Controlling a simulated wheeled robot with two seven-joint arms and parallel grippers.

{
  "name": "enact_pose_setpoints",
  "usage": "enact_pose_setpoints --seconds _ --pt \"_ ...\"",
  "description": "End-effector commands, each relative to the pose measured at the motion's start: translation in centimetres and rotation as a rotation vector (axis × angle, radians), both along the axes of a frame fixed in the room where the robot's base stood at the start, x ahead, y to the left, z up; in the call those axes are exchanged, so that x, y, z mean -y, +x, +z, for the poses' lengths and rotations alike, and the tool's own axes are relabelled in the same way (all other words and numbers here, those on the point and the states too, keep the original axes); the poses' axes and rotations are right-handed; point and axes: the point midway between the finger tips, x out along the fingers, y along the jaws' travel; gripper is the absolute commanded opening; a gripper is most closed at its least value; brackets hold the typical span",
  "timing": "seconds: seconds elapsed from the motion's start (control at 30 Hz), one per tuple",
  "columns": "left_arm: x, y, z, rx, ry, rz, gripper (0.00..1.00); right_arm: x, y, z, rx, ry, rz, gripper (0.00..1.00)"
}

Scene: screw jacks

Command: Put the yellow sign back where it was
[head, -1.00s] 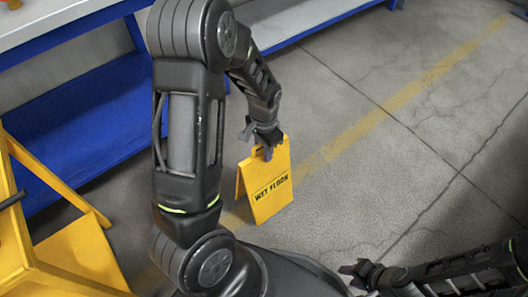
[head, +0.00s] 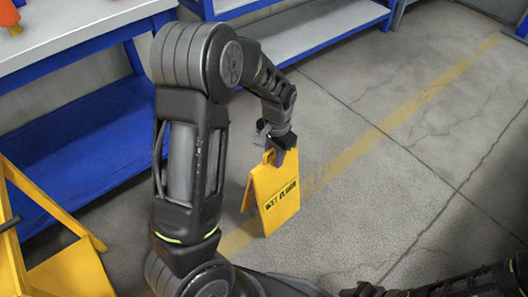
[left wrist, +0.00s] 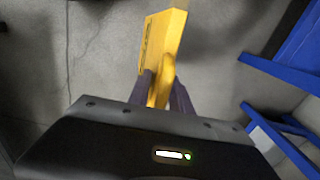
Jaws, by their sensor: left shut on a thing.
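The yellow wet floor sign (head: 276,205) is an A-frame with dark lettering. It hangs or stands just below my left gripper (head: 279,150), near the yellow line on the floor. My left gripper is shut on the sign's top. In the left wrist view the sign (left wrist: 164,45) sits between the two fingers (left wrist: 161,92). I cannot tell whether the sign's feet touch the floor. My right gripper (head: 365,290) is at the bottom edge of the head view, partly cut off, and its jaws are not clear.
A blue and grey workbench (head: 75,125) stands at the left, with another blue bench (head: 325,28) at the back. A yellow cart or frame (head: 75,270) is at the lower left. A faded yellow line (head: 395,118) crosses the grey floor. The floor to the right is open.

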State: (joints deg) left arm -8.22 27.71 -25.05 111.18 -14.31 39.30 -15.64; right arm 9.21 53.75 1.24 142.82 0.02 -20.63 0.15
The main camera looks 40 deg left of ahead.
Motion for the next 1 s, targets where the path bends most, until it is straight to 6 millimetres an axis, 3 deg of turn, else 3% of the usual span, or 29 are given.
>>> enact_pose_setpoints --seconds 0.03,0.2,0.5,0.7,1.0 --pt "0.7 1.4 1.6 0.011 0.003 0.011 0.00 0.0 0.0 0.0 0.000 0.000 0.000 0.36" --pt "3.4 4.9 7.3 0.015 0.005 0.081 0.00 0.0 0.0 0.0 0.000 0.000 0.000 0.36" --pt "8.7 7.7 16.7 0.013 -0.009 0.185 0.00 0.0 0.0 0.0 0.000 0.000 0.000 0.36" --pt "10.5 7.8 19.9 0.009 -0.015 0.216 0.00 0.0 0.0 0.0 0.000 0.000 0.000 0.36" --pt "10.8 7.8 20.5 0.007 -0.016 0.222 0.00 0.0 0.0 0.0 0.000 0.000 0.000 0.36"
